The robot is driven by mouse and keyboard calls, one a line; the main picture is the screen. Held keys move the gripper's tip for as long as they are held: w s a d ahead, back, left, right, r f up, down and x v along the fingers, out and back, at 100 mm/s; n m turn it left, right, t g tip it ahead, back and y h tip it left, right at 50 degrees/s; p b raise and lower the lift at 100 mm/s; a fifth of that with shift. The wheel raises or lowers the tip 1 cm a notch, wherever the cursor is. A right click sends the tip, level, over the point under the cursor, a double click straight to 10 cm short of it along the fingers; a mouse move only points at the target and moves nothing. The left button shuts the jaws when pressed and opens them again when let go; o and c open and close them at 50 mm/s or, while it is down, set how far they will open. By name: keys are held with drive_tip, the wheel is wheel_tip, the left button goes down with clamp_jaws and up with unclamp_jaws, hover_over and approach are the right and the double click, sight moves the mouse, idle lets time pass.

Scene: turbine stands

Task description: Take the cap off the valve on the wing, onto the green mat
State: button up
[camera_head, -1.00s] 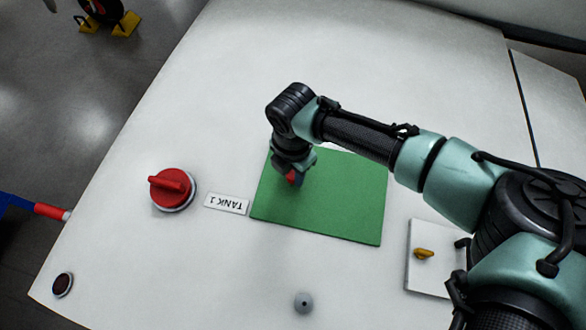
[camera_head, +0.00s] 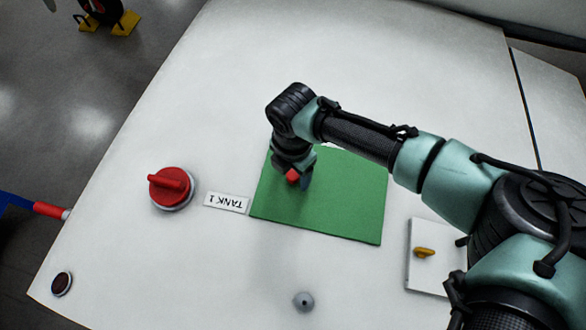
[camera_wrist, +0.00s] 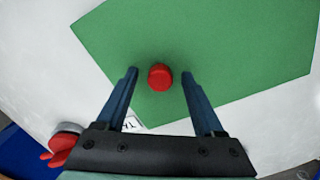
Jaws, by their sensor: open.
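The small round red cap (camera_wrist: 160,77) is over the green mat (camera_wrist: 240,50), between my fingertips with a gap on both sides. It appears to rest on the mat. My gripper (camera_wrist: 160,74) is open and points down at it. In the head view the cap (camera_head: 292,176) shows as a red spot by my gripper (camera_head: 298,179), over the left part of the mat (camera_head: 340,210). A small grey domed fitting (camera_head: 303,302), perhaps the valve, stands bare on the white wing in front of the mat.
A large red tank cap with a handle (camera_head: 170,188) sits left of the mat, beside a "TANK 1" label (camera_head: 226,203). A white plate with a yellow latch (camera_head: 424,252) lies at right. A dark round fitting (camera_head: 62,284) is near the wing's left corner. The wing between is clear.

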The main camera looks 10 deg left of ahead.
sight(293, 174)
drive_tip(key=shift+r, duration=0.15)
wheel_tip(293, 174, up, 7)
drive_tip(key=p, duration=0.6)
idle(0.3)
idle(0.5)
